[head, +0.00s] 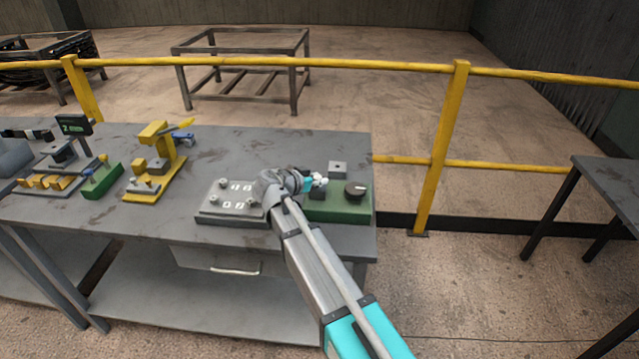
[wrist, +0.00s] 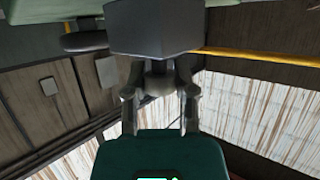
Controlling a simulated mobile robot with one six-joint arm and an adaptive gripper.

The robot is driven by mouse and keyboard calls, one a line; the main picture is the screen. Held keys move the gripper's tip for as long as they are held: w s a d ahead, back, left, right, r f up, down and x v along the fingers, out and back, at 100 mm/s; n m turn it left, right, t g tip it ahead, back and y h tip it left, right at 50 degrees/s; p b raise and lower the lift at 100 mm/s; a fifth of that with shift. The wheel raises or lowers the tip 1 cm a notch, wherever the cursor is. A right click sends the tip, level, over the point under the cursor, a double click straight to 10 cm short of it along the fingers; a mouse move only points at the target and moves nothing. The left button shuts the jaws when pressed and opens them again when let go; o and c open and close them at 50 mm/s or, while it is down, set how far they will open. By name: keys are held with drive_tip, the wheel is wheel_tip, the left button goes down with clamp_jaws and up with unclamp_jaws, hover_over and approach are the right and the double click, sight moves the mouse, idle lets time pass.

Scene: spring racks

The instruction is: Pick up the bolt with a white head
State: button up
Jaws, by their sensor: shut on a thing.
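My gripper (head: 318,183) is at the green base (head: 335,211) on the right part of the workbench. In the wrist view its two fingers (wrist: 159,100) are closed around a small rounded piece (wrist: 158,82), which looks like the bolt's head, though shade makes it grey. Above it in that view is a dark grey block (wrist: 155,28); the piece meets its lower side. The bolt's shaft is hidden, so I cannot tell whether it is inside the block. In the head view my arm and gripper cover most of this spot.
A black knob (head: 354,188) and a small grey block (head: 338,168) are on or beside the green base. A grey plate (head: 212,209) with white markings lies left of my gripper. A yellow fixture (head: 155,165) stands farther left. A yellow railing (head: 455,130) runs behind the bench.

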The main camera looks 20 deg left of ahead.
clamp_jaws()
drive_tip(key=shift+r, duration=0.15)
wheel_tip(320, 180, up, 2)
drive_tip(key=shift+p, duration=1.2)
drive_tip(key=s+r+p, duration=1)
drive_tip(key=s, duration=0.4)
drive_tip(key=shift+d+r+p, duration=0.25)
drive_tip(key=shift+r+p, duration=0.05)
drive_tip(key=shift+r, duration=0.05)
drive_tip(key=shift+w+d, duration=0.1)
